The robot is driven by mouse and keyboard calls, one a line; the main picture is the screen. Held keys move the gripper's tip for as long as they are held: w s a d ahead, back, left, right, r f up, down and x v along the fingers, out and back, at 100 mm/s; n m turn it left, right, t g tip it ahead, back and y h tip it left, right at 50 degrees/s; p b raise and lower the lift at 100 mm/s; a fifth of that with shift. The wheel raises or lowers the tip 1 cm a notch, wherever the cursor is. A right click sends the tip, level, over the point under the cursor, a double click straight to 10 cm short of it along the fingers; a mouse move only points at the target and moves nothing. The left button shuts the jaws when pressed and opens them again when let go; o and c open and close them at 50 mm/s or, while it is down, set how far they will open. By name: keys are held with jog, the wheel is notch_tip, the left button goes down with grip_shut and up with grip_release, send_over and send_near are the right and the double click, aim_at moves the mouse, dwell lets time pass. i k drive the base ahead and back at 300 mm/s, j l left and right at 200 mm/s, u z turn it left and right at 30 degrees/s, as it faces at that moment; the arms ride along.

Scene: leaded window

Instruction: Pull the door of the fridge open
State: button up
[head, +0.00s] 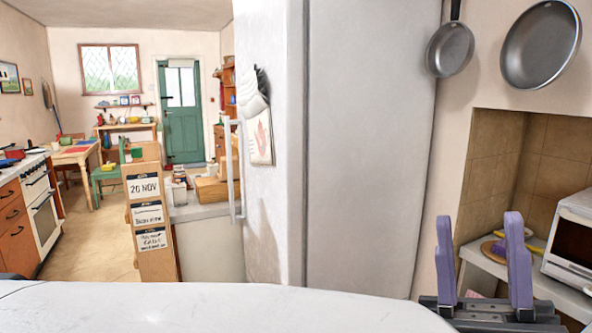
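A tall pale grey body, which looks like the fridge (368,140), fills the middle of the head view. Its smooth broad face shows no gap or open door. A long pale vertical handle (238,170) stands out at the far left edge of the paler face beside it; I cannot tell for certain that it belongs to the fridge. My gripper (480,218) is at the lower right, its two purple fingers pointing up and wide apart. Nothing is between them. It is right of the fridge, well apart from the handle. The fridge's front is largely hidden from this angle.
A pale marbled surface (200,308) spans the bottom. Two pans (541,42) hang upper right, above an alcove with a white oven (572,240). A counter with boxes (210,190) stands behind the handle. Open floor (95,240) lies left, before a green door (183,120).

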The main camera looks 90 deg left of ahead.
aim_at(271, 35)
jog(key=u, duration=2.7)
jog(key=i+l+u, duration=0.2)
jog(key=i, duration=0.25)
jog(key=i+u, duration=0.2)
jog(key=i, duration=0.3)
